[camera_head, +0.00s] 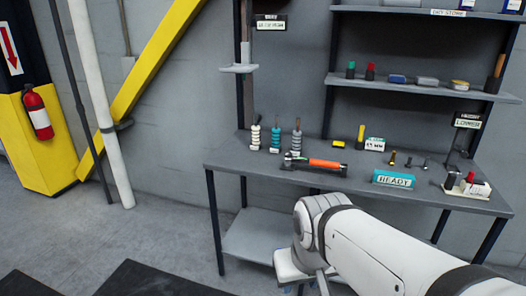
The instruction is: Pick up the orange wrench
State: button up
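An orange-handled tool (325,163), which looks like the orange wrench, lies near the front left edge of the grey workbench (350,186). Its silver and dark head is at its left end. It seems to rest on or just above a dark strip along the edge. My white arm reaches in from the lower right, in front of the bench and below the wrench. Its bend is just under the bench's front edge, and it runs on down towards the bottom of the picture. My gripper's fingers cannot be made out. Nothing of mine touches the wrench.
Several stacked-ring posts (276,139) stand behind the wrench. A teal READY block (393,179), small fittings and a red-and-white item (474,187) are to its right. Shelves (420,88) hang above. A yellow beam (150,75) and fire extinguisher (37,113) stand left. Left floor is open.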

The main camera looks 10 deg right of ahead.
aim_at(288, 162)
jog(key=u, duration=0.2)
jog(key=i, duration=0.9)
jog(key=z, duration=0.55)
jog(key=i, duration=0.65)
jog(key=z, duration=0.65)
